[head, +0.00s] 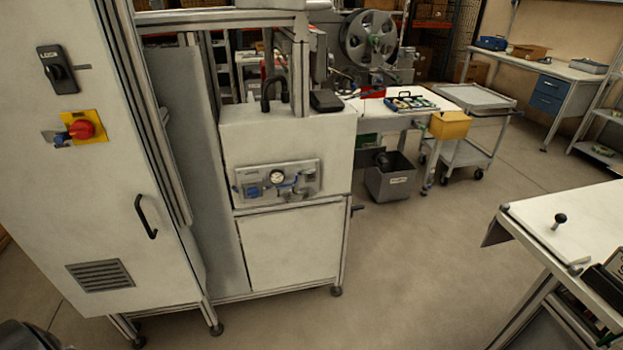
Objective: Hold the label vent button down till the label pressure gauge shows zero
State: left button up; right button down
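A small grey panel (238,176) is fixed to the front of the light machine cabinet in the middle of the head view. A round pressure gauge (277,177) with a white face sits at its upper middle. The gauge is too small for me to read its needle. A blue part (252,191) is at the panel's lower left, and blue and grey fittings (300,183) are at its right. I cannot tell which part is the vent button. Neither of my grippers is in view, and nothing touches the panel.
A tall cabinet (120,190) with a red-and-yellow switch (82,129) and a black handle (145,216) stands at the left. A grey bin (391,180) and a cart (466,152) are behind. A white table (540,222) is at the right. The floor (420,260) between is clear.

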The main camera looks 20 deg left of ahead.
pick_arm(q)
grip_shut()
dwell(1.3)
